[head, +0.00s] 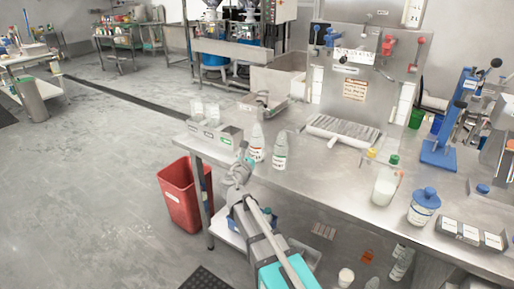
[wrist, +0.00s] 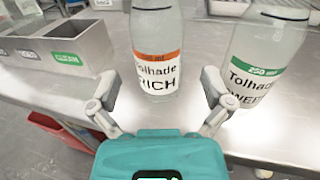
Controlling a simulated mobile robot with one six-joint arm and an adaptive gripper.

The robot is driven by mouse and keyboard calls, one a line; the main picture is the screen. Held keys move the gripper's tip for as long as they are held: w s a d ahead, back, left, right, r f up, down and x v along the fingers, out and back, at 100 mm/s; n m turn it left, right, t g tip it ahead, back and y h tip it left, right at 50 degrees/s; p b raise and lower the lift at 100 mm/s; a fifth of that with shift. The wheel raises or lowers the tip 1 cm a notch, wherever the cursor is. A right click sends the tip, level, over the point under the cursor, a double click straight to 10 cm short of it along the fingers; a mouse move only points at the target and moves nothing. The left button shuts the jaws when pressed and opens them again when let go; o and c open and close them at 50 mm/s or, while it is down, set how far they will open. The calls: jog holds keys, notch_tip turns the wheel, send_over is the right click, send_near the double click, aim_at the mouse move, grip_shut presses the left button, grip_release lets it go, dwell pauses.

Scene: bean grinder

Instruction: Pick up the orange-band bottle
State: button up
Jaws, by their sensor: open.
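The orange-band bottle (wrist: 157,45) is clear with a white label reading "Tolhade RICH" and stands upright on the steel table. In the head view it is the left one of two bottles (head: 257,142). A similar green-band bottle (wrist: 262,60) stands close to its right, also seen in the head view (head: 280,152). My gripper (wrist: 160,80) is open and empty, its fingers spread to either side of the orange-band bottle in the wrist view. In the head view my gripper (head: 242,165) is at the table's front edge, close to the bottle. No finger contact is visible.
A grey bin with labelled compartments (wrist: 60,52) stands left of the bottles. A red waste bin (head: 180,195) is on the floor below. A white bottle with a green cap (head: 385,185) and a blue-lidded jar (head: 424,207) stand farther right on the table.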

aim_at(255, 149)
jog(key=shift+w+d, duration=0.1)
jog(key=shift+w, duration=0.1)
jog(key=shift+x, duration=2.6)
jog(key=shift+f, duration=0.1)
jog(key=c, duration=0.7)
